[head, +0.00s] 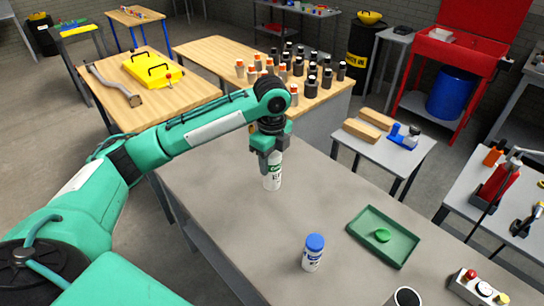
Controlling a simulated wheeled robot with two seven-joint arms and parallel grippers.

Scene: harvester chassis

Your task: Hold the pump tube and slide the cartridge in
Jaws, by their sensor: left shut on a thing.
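My left gripper (268,150) points down over the grey table and is shut on the upper end of a white cartridge (272,178) with green and dark lettering. The cartridge is upright; I cannot tell whether its base touches the table. An open-topped cylinder with a pale rim and dark inside, which looks like the pump tube (405,297), is cut off by the bottom edge, to the right of and nearer than the cartridge. My right gripper is not in view.
A white container with a blue cap (313,252) stands between the cartridge and the tube. A green tray (361,236) holding a green cap (382,235) lies to the right. A button box (480,288) is at the lower right. The table's left part is clear.

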